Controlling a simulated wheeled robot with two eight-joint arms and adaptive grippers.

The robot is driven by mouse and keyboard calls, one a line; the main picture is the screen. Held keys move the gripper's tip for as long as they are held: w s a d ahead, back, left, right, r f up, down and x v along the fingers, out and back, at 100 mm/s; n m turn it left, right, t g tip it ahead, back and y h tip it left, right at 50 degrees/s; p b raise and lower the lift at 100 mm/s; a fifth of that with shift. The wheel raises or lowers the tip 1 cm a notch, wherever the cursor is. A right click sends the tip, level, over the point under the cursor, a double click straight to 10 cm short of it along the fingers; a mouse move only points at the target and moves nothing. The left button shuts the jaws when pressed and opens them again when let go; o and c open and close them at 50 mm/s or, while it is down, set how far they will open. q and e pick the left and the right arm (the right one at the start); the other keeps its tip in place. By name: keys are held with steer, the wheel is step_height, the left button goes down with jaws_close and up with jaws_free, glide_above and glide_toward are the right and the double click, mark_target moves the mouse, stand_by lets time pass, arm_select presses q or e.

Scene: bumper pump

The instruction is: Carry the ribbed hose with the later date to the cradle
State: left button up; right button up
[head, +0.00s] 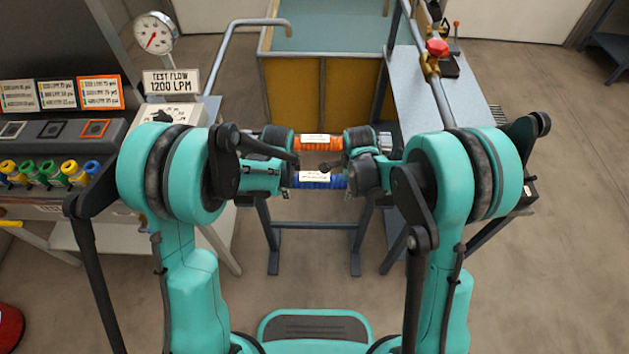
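An orange ribbed hose (303,142) with a white label lies crosswise between my two wrists. A blue ribbed hose (323,184) with a white label lies parallel to it, nearer to me. The print on both labels is too small to read. My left gripper (286,158) is by the left ends of the hoses, and my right gripper (339,164) is by their right ends. My arm links overlap the hose ends, so I cannot tell whether the fingers touch or hold either hose. I cannot make out the cradle for certain.
A dark-legged stand (315,226) is below the hoses. Behind is a yellow-walled water tank (295,88). At left are a gauge (155,33), a "TEST FLOW 1200 LPM" sign (171,82) and a panel with coloured caps (50,172). A grey table (425,95) with a red-handled valve (437,47) is at right.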

arm_select(q)
jaws_close()
arm_select(e)
jaws_close()
arm_select(q)
steer(key=shift+r, duration=0.25)
arm_select(e)
steer(key=shift+r, duration=0.2)
